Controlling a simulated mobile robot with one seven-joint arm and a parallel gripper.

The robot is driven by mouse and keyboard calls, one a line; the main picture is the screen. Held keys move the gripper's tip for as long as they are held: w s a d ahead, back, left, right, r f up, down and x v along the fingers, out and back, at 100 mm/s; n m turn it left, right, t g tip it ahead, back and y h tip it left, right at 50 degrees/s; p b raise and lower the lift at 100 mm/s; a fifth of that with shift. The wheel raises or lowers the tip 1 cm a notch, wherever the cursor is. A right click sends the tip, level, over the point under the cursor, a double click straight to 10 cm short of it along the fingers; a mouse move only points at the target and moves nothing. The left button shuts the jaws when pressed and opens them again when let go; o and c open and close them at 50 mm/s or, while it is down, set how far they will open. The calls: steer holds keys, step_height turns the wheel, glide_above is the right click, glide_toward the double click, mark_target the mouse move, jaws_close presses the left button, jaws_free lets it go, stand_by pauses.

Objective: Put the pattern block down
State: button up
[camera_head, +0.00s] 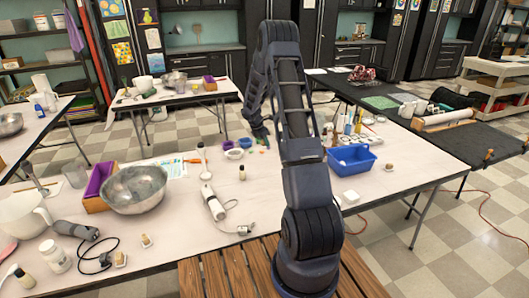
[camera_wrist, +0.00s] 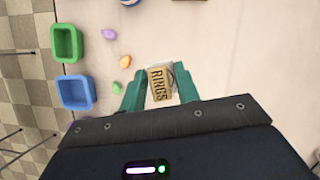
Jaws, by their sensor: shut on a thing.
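The pattern block (camera_wrist: 159,84) is a small tan block with the dark word "RINGS" on its face. It shows in the wrist view between the two green fingers of my gripper (camera_wrist: 160,86), which is shut on it. A pale rim shows beside and behind the block; I cannot tell what it is. In the head view my gripper (camera_head: 259,129) is over the far middle part of the long table (camera_head: 165,237), partly behind my arm. The block cannot be made out there. Its height above the table is hard to tell.
In the wrist view a green mold (camera_wrist: 67,43) and a blue mold (camera_wrist: 75,92) lie at left, with small purple (camera_wrist: 109,34), orange (camera_wrist: 126,62) and green (camera_wrist: 117,88) pieces nearer. The tabletop right of the block is mostly clear. A blue basket (camera_head: 352,158) stands right of my arm.

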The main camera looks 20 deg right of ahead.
step_height(320, 180, up, 10)
steer(key=s+a, duration=0.4)
steer(key=a, duration=1)
steer(key=m+g, duration=0.1)
steer(key=m, duration=0.2)
glide_above(193, 224)
steer(key=a, duration=0.1)
steer(key=f, duration=1.9)
steer(key=shift+a+f, duration=0.25)
steer(key=shift+f, duration=0.1)
steer(key=shift+f, duration=0.15)
steer(key=o, duration=0.7)
steer(key=shift+o, duration=1.3)
